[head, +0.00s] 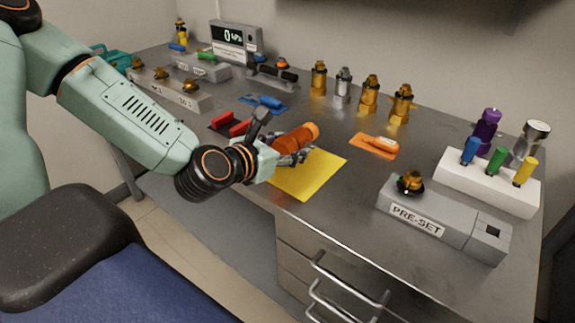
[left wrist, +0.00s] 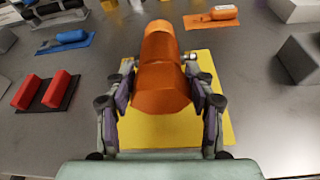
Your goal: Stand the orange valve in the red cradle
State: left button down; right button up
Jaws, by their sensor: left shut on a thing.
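The orange valve (head: 298,137) lies tilted on its side in my left gripper (head: 288,150), above the yellow mat (head: 312,173). In the left wrist view the valve (left wrist: 162,85) sits between the two fingers of my left gripper (left wrist: 164,105), which are shut on it from both sides. My right gripper is not in view.
A blue piece on a blue mat (head: 264,102) lies behind the cradle. An orange mat (head: 373,147) holds an orange and white piece. The PRE-SET block (head: 440,222) and a white rack (head: 487,182) stand at the right. Several brass valves (head: 370,93) line the back.

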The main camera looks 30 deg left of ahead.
pick_arm(q)
notch_tip(320, 180, down, 3)
jog(key=shift+a+f+b, duration=0.1)
jog(key=shift+b, duration=0.8)
jog(key=shift+w+f, duration=0.1)
jog(key=shift+f, duration=0.2)
jog(key=shift+r, duration=0.15)
jog(key=shift+f+b, duration=0.2)
jog(key=shift+b, duration=0.1)
jog(key=c, duration=0.5)
grip_release()
jog(key=shift+r, duration=0.1)
